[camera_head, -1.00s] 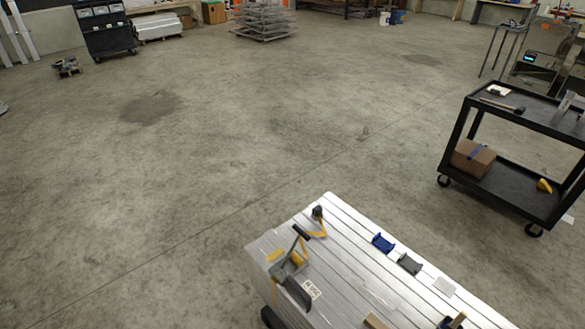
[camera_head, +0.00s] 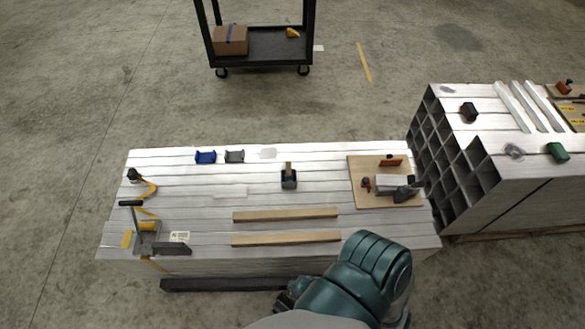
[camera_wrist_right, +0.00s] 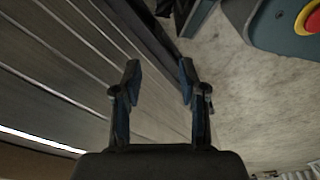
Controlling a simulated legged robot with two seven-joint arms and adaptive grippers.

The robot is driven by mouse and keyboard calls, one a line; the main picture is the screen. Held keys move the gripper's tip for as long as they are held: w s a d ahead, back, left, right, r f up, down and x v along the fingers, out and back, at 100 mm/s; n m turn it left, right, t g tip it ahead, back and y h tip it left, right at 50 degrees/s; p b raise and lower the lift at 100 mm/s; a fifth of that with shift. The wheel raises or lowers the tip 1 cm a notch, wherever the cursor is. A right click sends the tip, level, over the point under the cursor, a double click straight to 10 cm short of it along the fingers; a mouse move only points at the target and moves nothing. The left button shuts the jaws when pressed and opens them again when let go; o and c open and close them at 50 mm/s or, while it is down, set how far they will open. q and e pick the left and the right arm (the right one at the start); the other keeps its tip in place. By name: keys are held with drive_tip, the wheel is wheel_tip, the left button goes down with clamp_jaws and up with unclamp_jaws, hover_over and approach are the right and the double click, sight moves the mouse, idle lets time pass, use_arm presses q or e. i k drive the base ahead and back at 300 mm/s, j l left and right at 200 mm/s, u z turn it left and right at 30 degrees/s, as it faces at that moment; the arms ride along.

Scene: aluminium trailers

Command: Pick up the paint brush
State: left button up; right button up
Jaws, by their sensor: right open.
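A small upright item with a short wooden handle and a dark blue-black lower part, which looks like the paint brush (camera_head: 289,178), is at the middle of the aluminium-topped stack (camera_head: 330,165) in the head view. My right arm comes in from the bottom of that view, below the stack's near edge, its gripper mostly hidden. In the right wrist view my right gripper (camera_wrist_right: 160,75) is open with nothing between its fingers, over the floor beside the stack's ribbed side. No brush shows there. My left gripper is not in view.
Two wooden strips (camera_head: 285,215) lie nearer than the brush. A clamp-like tool (camera_head: 145,235) is at the left, and a wooden board with tools (camera_head: 365,195) at the right. Blue and grey brackets (camera_head: 206,157) lie behind. A black cart (camera_head: 270,45) stands beyond on open floor.

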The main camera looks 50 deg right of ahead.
sight(288, 174)
drive_tip(key=k+z, duration=0.1)
drive_tip(key=z, duration=1.45)
drive_tip(key=l+z, duration=0.15)
drive_tip(key=l, duration=0.2)
drive_tip(key=i+l+z, duration=0.15)
drive_tip(key=l, duration=0.25)
drive_tip(key=i+l+z, duration=0.15)
drive_tip(key=l, duration=0.2)
